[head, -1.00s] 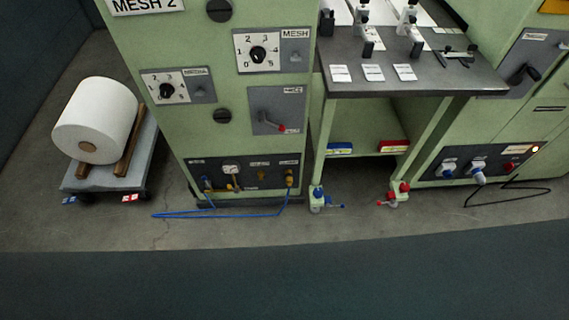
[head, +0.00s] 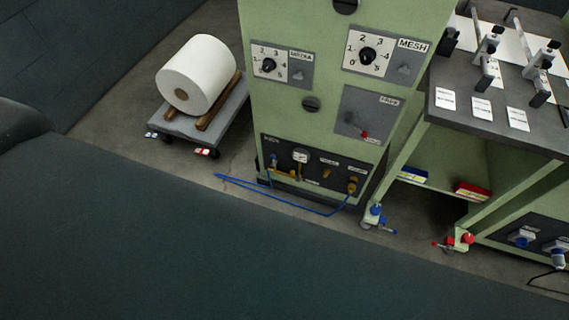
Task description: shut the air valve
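The dark lower panel (head: 315,172) of the green cabinet carries a round white gauge (head: 302,156), a blue fitting (head: 274,160) at its left, and brass-coloured fittings at its middle (head: 326,174) and right (head: 352,186). A small yellow part hangs just below the gauge. The panel's labels are too small to read, so I cannot tell for sure which part is the air valve or how its handle is turned. A blue hose (head: 260,194) loops on the floor in front of the panel. Neither of my grippers is in view.
Left of the cabinet, a white roll (head: 197,74) rests on a low grey cart (head: 222,110). Right of it stands a dark-topped bench (head: 500,129) with clamps and cards. Its feet have blue and red levers reaching out near the floor. Above the panel are MEDIA and MESH dials.

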